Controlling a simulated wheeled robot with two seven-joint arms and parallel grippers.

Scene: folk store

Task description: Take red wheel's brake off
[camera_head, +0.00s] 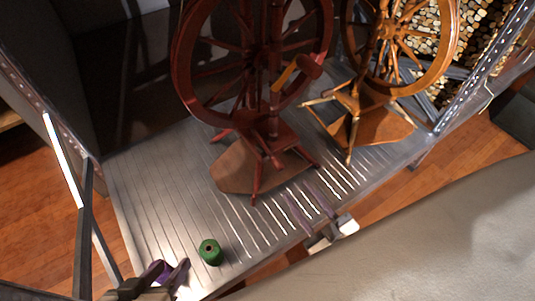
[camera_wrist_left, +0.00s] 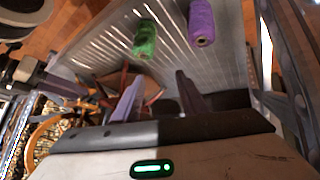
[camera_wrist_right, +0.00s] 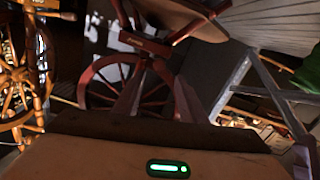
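The red spinning wheel (camera_head: 273,130) stands upright on the metal shelf in the middle of the head view. An orange lever-like piece (camera_head: 285,76) with a dark red end (camera_head: 312,66) sits at its right side; I cannot tell for sure that this is the brake. The red wheel also shows in the right wrist view (camera_wrist_right: 92,86). My right gripper (camera_head: 307,202) is open and empty, in front of and below the red wheel, apart from the lever. My left gripper (camera_head: 170,272) is open and empty near the shelf's front left corner.
A lighter brown spinning wheel (camera_head: 360,117) stands close on the right. A green spool (camera_head: 210,251) stands on the ribbed shelf (camera_head: 150,205), and a purple spool (camera_wrist_left: 201,22) shows beside it in the left wrist view. Metal posts (camera_head: 65,160) flank the shelf; its left part is mostly free.

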